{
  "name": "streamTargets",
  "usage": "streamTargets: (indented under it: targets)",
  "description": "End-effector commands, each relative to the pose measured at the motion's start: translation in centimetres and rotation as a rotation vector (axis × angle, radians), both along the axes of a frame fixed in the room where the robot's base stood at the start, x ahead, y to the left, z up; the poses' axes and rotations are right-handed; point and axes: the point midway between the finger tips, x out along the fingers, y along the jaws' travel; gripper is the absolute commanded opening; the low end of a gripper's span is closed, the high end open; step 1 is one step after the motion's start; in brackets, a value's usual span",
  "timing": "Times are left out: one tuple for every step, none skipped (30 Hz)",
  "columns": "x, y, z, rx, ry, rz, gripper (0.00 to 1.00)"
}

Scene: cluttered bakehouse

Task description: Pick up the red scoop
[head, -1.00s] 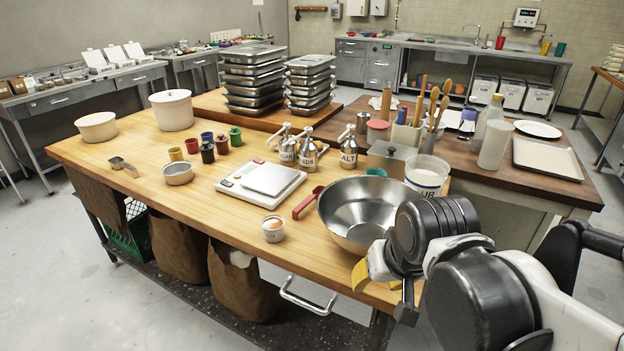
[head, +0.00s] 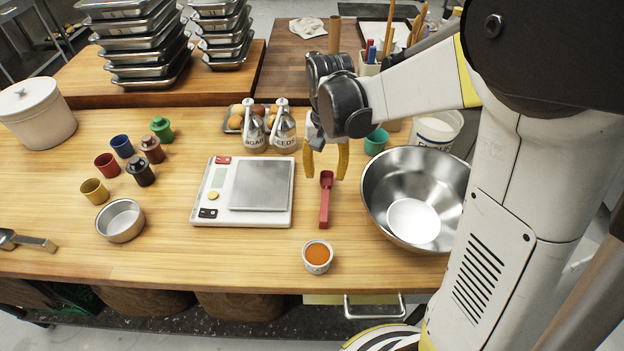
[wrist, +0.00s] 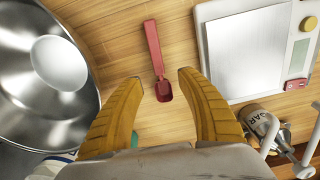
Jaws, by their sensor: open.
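The red scoop (head: 325,202) lies flat on the wooden table between the scale and the steel bowl. Its bowl end is toward the back and its handle toward the front edge. My gripper (head: 328,174) is open, with yellow fingers pointing down above the scoop's bowl end. In the wrist view the scoop (wrist: 157,62) shows beyond and between the two fingertips (wrist: 157,76). Nothing is between the fingers, and they look apart from the scoop.
A scale (head: 225,218) stands left of the scoop and a large steel bowl (head: 375,190) right. A small cup with orange contents (head: 317,257) stands in front. Metal-topped shakers (head: 284,133) and a teal cup (head: 376,141) stand behind. Bare wood (head: 180,255) lies at the front left.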

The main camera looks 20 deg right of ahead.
Motion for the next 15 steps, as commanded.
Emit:
streamTargets:
  targets:
    - [0.0,0.0,-1.3,0.000,0.000,0.000,0.45]
    - [0.0,0.0,-1.9,0.000,0.000,0.000,0.45]
    - [0.0,0.0,-2.6,0.000,-0.001,0.000,0.45]
    - [0.0,0.0,-3.0,0.000,-0.001,0.000,0.45]
    - [0.0,0.0,-3.4,0.000,-0.001,0.000,0.45]
    - [0.0,0.0,-3.8,0.000,-0.001,0.000,0.45]
    - [0.0,0.0,-4.1,0.000,-0.001,0.001,0.45]
    - [0.0,0.0,-4.2,0.000,-0.001,0.001,0.45]
    - [0.0,0.0,-4.4,0.001,-0.001,0.001,0.45]
    - [0.0,0.0,-4.5,0.001,-0.001,0.001,0.45]
    - [-0.1,0.0,-4.7,0.001,-0.001,0.001,0.45]
    - [-0.1,0.0,-5.0,0.001,-0.001,0.001,0.45]
    - [-0.1,0.0,-5.3,0.001,-0.001,0.001,0.45]
    - [-0.1,0.0,-5.7,0.001,-0.001,0.001,0.45]
    - [-0.2,0.0,-6.4,0.001,-0.001,0.001,0.45]
